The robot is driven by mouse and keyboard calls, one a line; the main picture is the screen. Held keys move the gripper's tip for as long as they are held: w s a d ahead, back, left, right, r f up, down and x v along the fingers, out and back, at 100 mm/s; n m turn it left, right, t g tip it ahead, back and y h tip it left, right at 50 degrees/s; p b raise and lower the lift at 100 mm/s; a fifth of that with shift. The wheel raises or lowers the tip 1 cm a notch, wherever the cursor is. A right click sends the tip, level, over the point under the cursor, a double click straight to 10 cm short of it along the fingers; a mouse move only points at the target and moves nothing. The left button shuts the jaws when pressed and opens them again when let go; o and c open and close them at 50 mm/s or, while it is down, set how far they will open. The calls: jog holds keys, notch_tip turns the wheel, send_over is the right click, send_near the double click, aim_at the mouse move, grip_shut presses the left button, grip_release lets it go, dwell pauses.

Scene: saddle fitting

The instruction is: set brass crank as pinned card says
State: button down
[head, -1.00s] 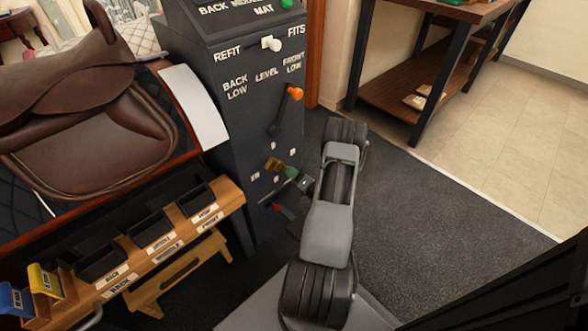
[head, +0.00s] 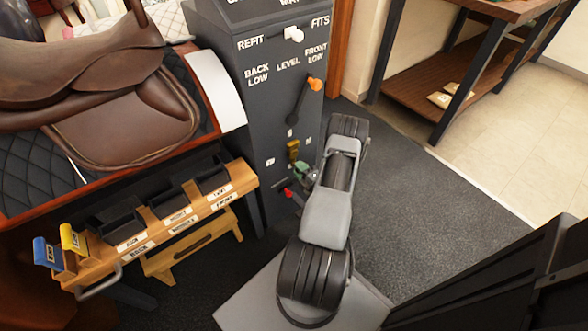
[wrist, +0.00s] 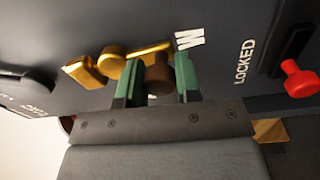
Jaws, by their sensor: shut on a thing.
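The brass crank (head: 293,150) is on the lower front of the dark grey cabinet (head: 240,100). In the head view its brass part stands roughly upright below a small white mark. My gripper (head: 302,172) is at the crank's lower right, partly hidden by my arm. In the wrist view the green fingertips (wrist: 158,82) are shut on the crank's brown knob, and the brass arm (wrist: 118,56) runs off to the left. No readable pinned card is in view.
A red knob (wrist: 300,80) by the word LOCKED is close right of my gripper in the wrist view. An orange-tipped lever (head: 314,84) and a white knob (head: 294,34) are higher on the cabinet. A saddle (head: 110,90) and wooden tray rack (head: 160,225) stand left.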

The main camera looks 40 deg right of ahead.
jog(key=shift+a, duration=0.1)
dwell(0.5)
jog(key=c, duration=0.8)
grip_release()
jog(key=shift+s, duration=0.15)
jog(key=s+a+p, duration=0.1)
jog(key=s+p, duration=0.1)
jog(key=s, duration=1.1)
jog(key=shift+s+a+f, duration=0.25)
jog(key=shift+a+f, duration=0.1)
